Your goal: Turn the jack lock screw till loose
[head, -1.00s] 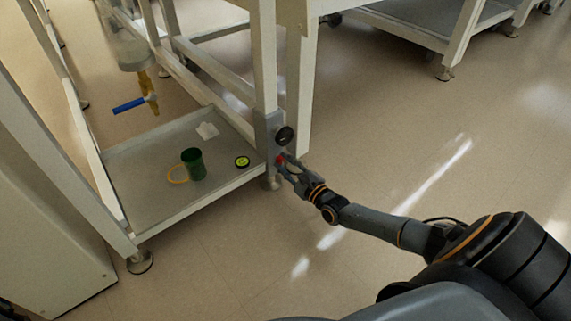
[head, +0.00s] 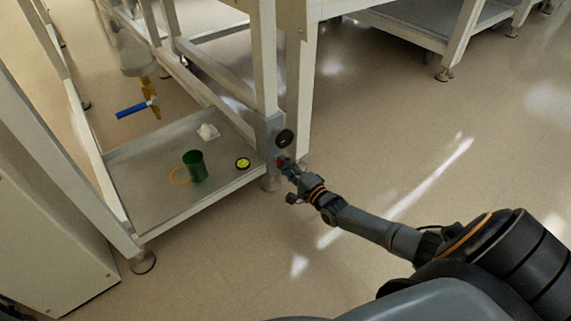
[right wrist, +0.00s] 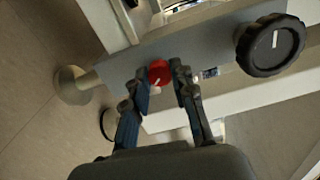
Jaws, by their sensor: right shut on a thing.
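The lock screw is a small red knob (right wrist: 158,71) on the grey bracket plate (right wrist: 210,48) of the bench leg. In the right wrist view it sits between the two fingertips of my right gripper (right wrist: 161,83), which is shut on it. In the head view the red knob (head: 281,161) is mostly hidden by my right gripper (head: 286,166), which reaches in from the right. A larger black knob (right wrist: 270,45) with a white mark is on the same plate; it also shows above the gripper in the head view (head: 284,138). My left gripper is not in view.
The bench's low shelf (head: 150,215) holds a green cup (head: 194,166), a round yellow-green thing (head: 243,163) and a crumpled white piece (head: 208,132). A blue-handled valve (head: 133,109) hangs above it. A levelling foot (right wrist: 76,86) stands below the plate. The floor (head: 400,150) to the right is clear.

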